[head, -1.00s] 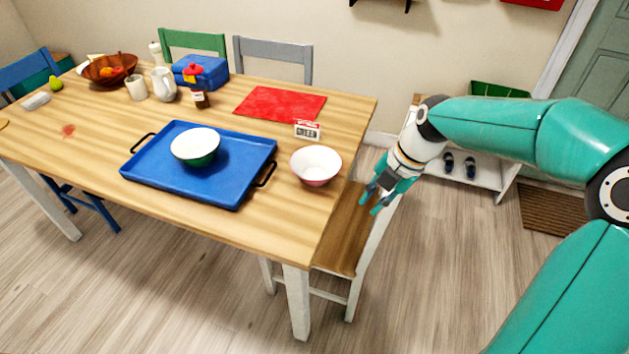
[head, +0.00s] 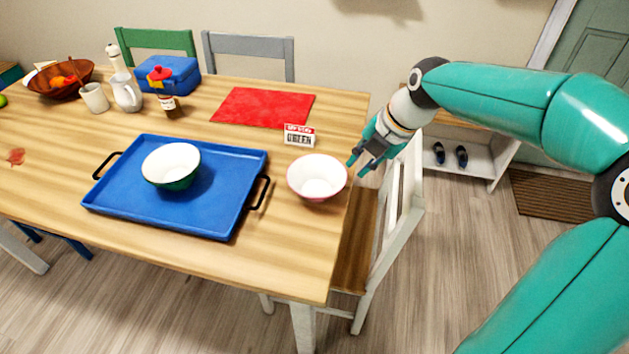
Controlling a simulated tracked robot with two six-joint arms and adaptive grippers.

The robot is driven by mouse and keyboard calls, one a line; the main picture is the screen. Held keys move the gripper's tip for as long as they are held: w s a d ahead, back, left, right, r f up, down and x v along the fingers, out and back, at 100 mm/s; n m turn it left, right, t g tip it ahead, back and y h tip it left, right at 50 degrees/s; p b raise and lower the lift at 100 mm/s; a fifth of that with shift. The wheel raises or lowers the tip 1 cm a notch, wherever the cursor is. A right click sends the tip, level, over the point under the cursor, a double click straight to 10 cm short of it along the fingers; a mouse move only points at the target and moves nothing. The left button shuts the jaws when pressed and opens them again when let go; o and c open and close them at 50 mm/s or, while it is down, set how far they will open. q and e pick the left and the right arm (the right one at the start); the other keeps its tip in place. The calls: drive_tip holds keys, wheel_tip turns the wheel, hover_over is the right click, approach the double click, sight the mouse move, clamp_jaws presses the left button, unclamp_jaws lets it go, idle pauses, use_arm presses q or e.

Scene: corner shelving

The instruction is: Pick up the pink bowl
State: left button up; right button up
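The pink bowl (head: 316,178), white inside with a pink outside, stands upright on the wooden table near its right edge. It looks empty. My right gripper (head: 358,168) is just right of the bowl, at the table's right edge, with its fingers pointing down and left. Its fingers are apart and nothing is between them. In this view the fingertips lie close to the bowl's rim, but I see no grip on it. My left gripper is not in view.
A blue tray (head: 226,213) holding a green bowl (head: 172,166) is left of the pink bowl. A small sign (head: 299,136) stands behind it, near a red mat (head: 262,107). A white chair (head: 408,190) stands at the table's right side, below my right gripper.

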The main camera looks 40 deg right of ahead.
sight(336, 191)
drive_tip(key=x, duration=1.4)
drive_tip(key=shift+s+d+f+b, duration=0.1)
drive_tip(key=shift+d+f+b, duration=0.1)
drive_tip(key=shift+b, duration=0.15)
clamp_jaws()
